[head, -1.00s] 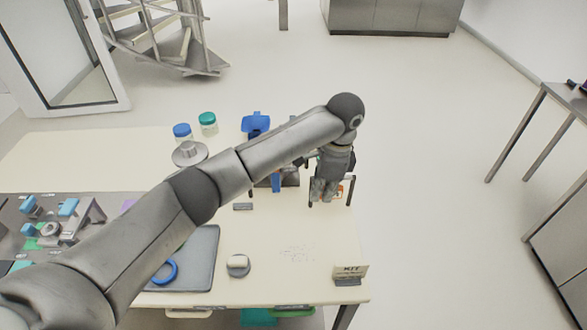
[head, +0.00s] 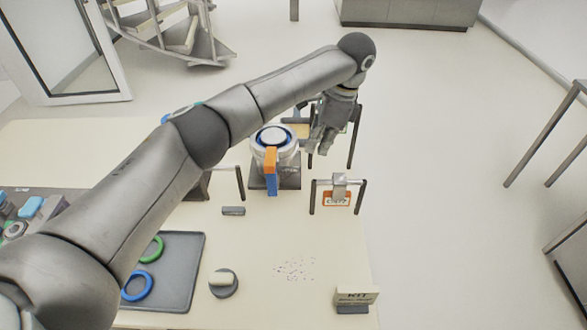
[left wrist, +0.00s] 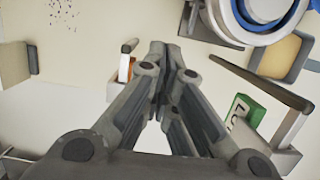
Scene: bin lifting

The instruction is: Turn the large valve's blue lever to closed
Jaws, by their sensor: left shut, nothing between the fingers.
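A round metal valve (head: 275,140) with a blue ring on top stands on a dark base toward the back of the table. A bar sticks out from it toward the front, with an orange part (head: 270,160) and a blue part (head: 272,186). The valve also shows at the top right of the left wrist view (left wrist: 240,28), partly cut off. My left gripper (head: 318,147) is to the right of the valve, pointing down, apart from the bar. Its fingers (left wrist: 173,48) are together and empty in the left wrist view. My right gripper is not in view.
A dark-posted rail with an orange sign (head: 337,199) stands right of the valve's front. Another rail post (head: 241,183) is on its left. A grey tray (head: 180,290) with rings, a round knob (head: 223,283) and a KIT sign (head: 355,297) are at the front.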

